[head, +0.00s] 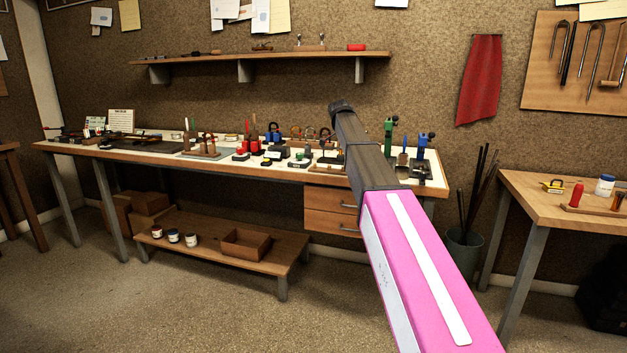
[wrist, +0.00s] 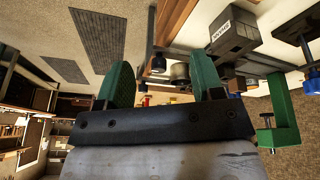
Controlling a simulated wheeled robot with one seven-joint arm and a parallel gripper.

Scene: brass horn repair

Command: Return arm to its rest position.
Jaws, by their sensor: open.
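My arm (head: 415,255) stretches from the bottom right of the head view up toward the workbench (head: 325,177), its dark end in front of the wall above the bench. The gripper itself cannot be made out there. In the wrist view my gripper (wrist: 160,80) shows two green fingers set well apart on a dark bar. It is open, and nothing is seen held between the fingers. Bench items show beyond the fingers, including a dark block (wrist: 232,35) and a green clamp (wrist: 278,110).
A wall shelf (head: 270,58) hangs above the bench. A low wooden platform (head: 225,240) with jars and a box stands below. At the right are a side table (head: 545,207) and a bin (head: 463,250) with rods. The floor in front is clear.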

